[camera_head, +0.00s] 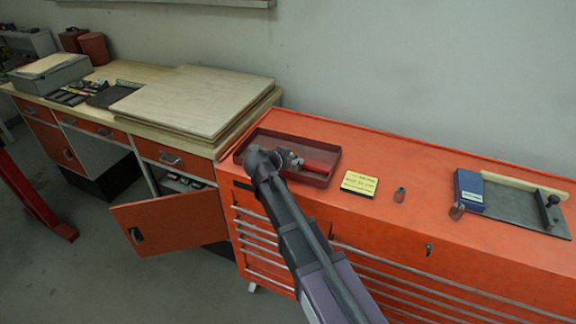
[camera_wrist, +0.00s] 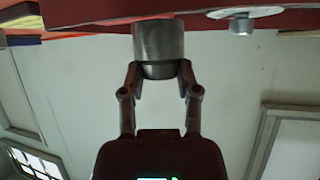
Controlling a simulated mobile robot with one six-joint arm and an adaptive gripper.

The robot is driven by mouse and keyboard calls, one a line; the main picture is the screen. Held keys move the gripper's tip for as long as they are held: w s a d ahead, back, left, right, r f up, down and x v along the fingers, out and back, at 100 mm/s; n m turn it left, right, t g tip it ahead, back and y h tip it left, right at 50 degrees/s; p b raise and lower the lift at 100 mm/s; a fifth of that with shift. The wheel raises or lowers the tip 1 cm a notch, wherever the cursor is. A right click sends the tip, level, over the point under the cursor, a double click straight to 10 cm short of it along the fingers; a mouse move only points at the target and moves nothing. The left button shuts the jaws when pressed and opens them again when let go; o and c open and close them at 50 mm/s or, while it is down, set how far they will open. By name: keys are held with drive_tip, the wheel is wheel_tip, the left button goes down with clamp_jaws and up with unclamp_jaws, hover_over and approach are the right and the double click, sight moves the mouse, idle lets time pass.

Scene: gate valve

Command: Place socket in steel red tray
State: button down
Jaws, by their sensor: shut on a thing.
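The dark red steel tray (camera_head: 312,181) sits at the left end of the orange cabinet top. My gripper (camera_head: 287,160) is over the tray, reaching in from the front. In the wrist view my gripper (camera_wrist: 160,80) is shut on a grey metal socket (camera_wrist: 160,42), with one finger on each side. The far end of the socket meets the red surface at the top of the wrist view; I cannot tell if it touches it. The held socket is not clear in the head view. A red item (camera_head: 319,165) shows in the tray.
A yellow note block (camera_head: 359,184), a small metal piece (camera_head: 400,195) and another (camera_head: 457,211) stand right of the tray. A blue box (camera_head: 468,187) and a grey plate (camera_head: 520,208) lie further right. Stacked boards (camera_head: 200,98) lie on the left bench.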

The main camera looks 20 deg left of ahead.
idle(0.3)
drive_tip(key=shift+w+a+f, duration=0.25)
drive_tip(key=shift+w+a, duration=0.25)
drive_tip(key=shift+a, duration=0.15)
drive_tip(key=shift+d+f+b, duration=0.1)
drive_tip(key=shift+f+b, duration=1.5)
drive_tip(key=shift+b, duration=0.25)
drive_tip(key=shift+f, duration=0.1)
drive_tip(key=shift+c, duration=1.7)
unclamp_jaws()
